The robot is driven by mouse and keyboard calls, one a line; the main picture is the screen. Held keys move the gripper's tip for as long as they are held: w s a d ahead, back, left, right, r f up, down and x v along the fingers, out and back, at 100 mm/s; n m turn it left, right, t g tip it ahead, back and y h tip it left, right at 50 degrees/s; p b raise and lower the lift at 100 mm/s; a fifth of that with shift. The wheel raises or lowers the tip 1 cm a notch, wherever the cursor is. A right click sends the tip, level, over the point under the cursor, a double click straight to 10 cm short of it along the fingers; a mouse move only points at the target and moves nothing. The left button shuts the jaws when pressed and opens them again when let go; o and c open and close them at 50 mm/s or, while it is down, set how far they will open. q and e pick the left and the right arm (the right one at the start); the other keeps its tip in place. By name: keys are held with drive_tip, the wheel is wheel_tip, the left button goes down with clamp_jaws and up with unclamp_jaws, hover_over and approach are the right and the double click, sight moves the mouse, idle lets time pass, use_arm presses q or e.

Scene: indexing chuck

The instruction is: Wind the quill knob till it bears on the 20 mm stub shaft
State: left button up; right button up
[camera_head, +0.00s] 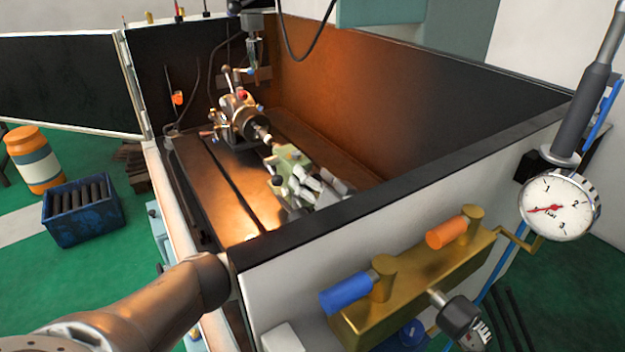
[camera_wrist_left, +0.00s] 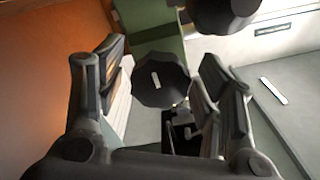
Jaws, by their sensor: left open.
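The indexing chuck (camera_head: 240,118) stands toward the back of the enclosure in the head view. A short bright stub shaft (camera_head: 262,134) points from it toward the green tailstock (camera_head: 293,160); I cannot tell whether the two touch. In the left wrist view a dark faceted knob with a pale slot (camera_wrist_left: 160,80), which looks like the quill knob, sits in front of the green body (camera_wrist_left: 150,22). My left gripper (camera_wrist_left: 162,88) is open, its fingers to either side of that knob with gaps visible. Its grip area is small and unclear in the head view. My right gripper is not in view.
Another dark round knob (camera_wrist_left: 225,12) is close above the right finger. The enclosure's near wall (camera_head: 400,190) rises between me and the tailstock. A brass manifold (camera_head: 410,290) and a dial gauge (camera_head: 557,206) are at right. A blue crate (camera_head: 85,222) stands at left.

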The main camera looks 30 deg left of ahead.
use_arm(q)
drive_tip(key=c, duration=1)
drive_tip(key=shift+c, duration=0.2)
